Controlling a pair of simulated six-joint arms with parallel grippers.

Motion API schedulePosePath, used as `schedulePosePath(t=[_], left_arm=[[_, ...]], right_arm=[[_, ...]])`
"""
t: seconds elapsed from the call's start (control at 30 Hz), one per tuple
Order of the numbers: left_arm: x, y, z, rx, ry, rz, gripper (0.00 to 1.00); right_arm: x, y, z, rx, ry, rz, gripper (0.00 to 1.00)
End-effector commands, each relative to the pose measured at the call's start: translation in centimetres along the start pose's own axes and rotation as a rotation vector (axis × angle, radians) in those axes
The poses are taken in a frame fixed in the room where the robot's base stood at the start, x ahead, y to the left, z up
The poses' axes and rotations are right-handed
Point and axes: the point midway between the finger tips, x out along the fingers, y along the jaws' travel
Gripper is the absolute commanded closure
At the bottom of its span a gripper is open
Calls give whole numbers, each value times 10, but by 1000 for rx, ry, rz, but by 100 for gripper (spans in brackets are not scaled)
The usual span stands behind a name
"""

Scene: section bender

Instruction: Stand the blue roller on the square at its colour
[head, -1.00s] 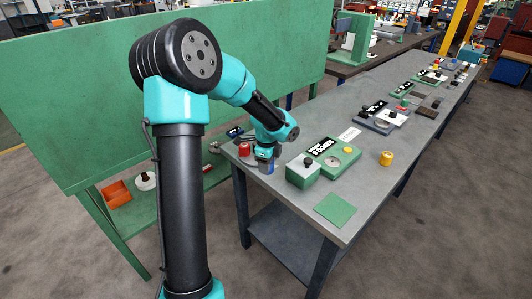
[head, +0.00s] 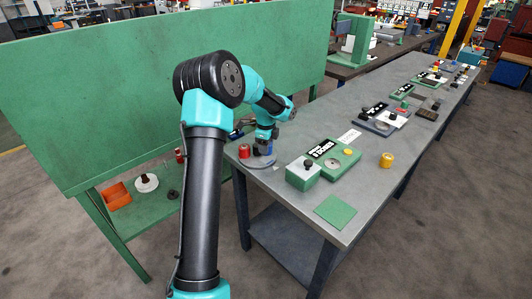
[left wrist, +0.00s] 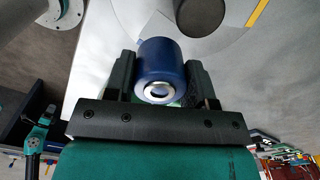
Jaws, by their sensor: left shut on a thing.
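My left gripper (head: 263,148) is shut on the blue roller (left wrist: 160,70), at the near left end of the long grey bench. In the left wrist view the roller sits between both fingers, with its silver-ringed end facing the camera. In the head view the roller is small and mostly hidden by the gripper. A green square (head: 335,210) lies bare on the bench's near corner. I cannot make out a blue square. My right gripper is not in view.
A red roller (head: 244,151) stands left of my gripper. A grey disc (head: 262,161) lies below it. A green device (head: 303,174) and a yellow roller (head: 386,160) stand to the right. A green panel (head: 120,90) rises behind my arm. The bench around the green square is clear.

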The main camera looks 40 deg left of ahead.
Motion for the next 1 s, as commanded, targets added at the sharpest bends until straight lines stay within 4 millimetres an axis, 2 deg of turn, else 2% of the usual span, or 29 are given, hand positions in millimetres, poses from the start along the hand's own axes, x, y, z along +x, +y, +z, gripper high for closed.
schedulePosePath(t=[0.13,0.4,0.8,0.83,1.0], left_arm=[[6,0,0,0,0,0,83],[34,0,0,1,-1,0,83],[38,0,0,0,0,-1,83],[38,0,0,0,0,0,49],[38,0,0,0,0,0,33]], right_arm=[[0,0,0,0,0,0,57],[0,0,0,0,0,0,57],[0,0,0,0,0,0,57],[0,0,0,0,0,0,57],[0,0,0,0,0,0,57]])
